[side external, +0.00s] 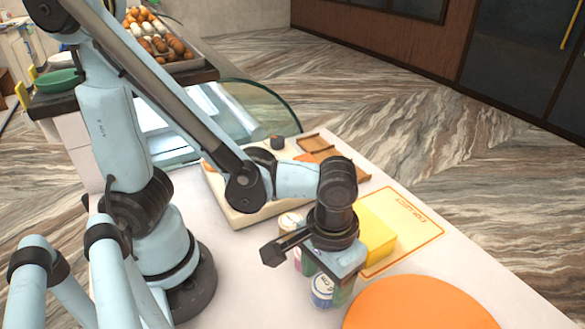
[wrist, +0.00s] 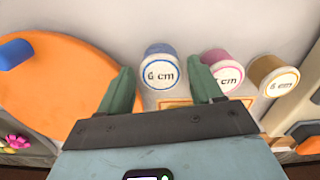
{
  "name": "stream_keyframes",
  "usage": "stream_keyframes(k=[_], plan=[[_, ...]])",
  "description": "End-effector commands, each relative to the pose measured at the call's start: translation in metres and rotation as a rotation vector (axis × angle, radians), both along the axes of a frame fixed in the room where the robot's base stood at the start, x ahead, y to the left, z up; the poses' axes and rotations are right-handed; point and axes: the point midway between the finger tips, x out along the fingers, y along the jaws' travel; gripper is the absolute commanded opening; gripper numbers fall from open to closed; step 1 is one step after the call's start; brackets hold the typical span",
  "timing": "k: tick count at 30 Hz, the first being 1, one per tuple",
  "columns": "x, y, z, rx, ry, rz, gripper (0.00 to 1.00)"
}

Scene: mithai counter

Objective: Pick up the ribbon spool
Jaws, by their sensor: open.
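Three ribbon spools with white "6 cm" ends stand in a row in the wrist view: a blue spool (wrist: 161,66), a pink spool (wrist: 224,72) and a gold spool (wrist: 272,76). In the side view the blue spool (side external: 321,291) shows below my gripper, and the gold spool (side external: 290,221) shows partly behind it. The pink one is mostly hidden there. My gripper (wrist: 160,70) is open and empty, pointing down. Its two green fingers appear on either side of the blue spool, the right one close to the pink spool. Contact cannot be told.
A large orange disc (side external: 420,308) lies at the counter's front, with a blue object (wrist: 16,54) on it. A cream board (side external: 236,211) and brown tray (side external: 333,150) lie behind. Bare counter (side external: 480,285) shows at right.

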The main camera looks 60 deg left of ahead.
Motion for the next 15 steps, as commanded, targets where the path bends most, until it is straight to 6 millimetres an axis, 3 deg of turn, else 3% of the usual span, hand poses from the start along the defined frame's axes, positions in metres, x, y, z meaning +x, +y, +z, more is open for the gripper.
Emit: stream_keyframes(k=[7,15], plan=[[0.001,0.0,-0.021,0.0,-0.001,0.001,0.65],[0.0,0.0,-0.025,0.0,-0.001,0.001,0.65]])
